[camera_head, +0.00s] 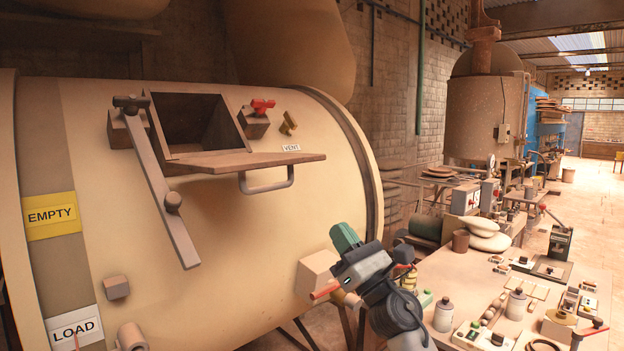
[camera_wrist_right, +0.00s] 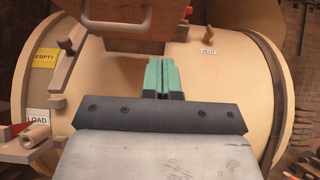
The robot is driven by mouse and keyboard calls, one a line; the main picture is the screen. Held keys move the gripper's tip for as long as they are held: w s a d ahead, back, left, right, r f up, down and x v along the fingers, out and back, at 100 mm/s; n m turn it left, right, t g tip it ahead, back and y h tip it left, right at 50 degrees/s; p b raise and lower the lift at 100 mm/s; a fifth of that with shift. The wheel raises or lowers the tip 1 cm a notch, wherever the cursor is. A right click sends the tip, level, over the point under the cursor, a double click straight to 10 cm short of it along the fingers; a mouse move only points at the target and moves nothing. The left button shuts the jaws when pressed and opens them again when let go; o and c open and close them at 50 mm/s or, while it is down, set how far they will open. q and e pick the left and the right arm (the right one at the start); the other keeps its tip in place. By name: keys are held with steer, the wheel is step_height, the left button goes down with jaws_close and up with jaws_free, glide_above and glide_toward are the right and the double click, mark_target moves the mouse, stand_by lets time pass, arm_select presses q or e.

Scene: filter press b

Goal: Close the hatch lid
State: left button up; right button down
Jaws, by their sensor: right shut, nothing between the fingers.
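The hatch lid (camera_head: 235,160) stands open on the cream drum (camera_head: 240,260). It sticks out roughly level from the lower edge of the square hatch opening (camera_head: 190,122), with a grey handle (camera_head: 267,187) hanging below it. In the right wrist view the lid (camera_wrist_right: 125,40) and its handle (camera_wrist_right: 117,25) show at the top, beyond the fingers. My right gripper (camera_head: 343,237) has green fingers, shut and empty, below and right of the lid and apart from it. The fingers also show in the wrist view (camera_wrist_right: 161,76). My left gripper is not in view.
A long grey lever (camera_head: 165,185) hangs left of the opening. A red-topped fitting (camera_head: 260,108) and a brass vent valve (camera_head: 288,122) sit to its right. A block (camera_head: 316,273) juts from the drum near my right gripper. A cluttered workbench (camera_head: 455,272) stands at right.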

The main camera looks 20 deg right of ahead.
steer(key=s+r+p+x, duration=0.1)
steer(key=p+x, duration=0.5)
steer(key=x, duration=0.6)
steer(key=shift+s+d+r+p, duration=0.3)
steer(key=shift+s+d+r, duration=0.05)
steer(key=shift+r, duration=0.3)
steer(key=shift+r, duration=0.1)
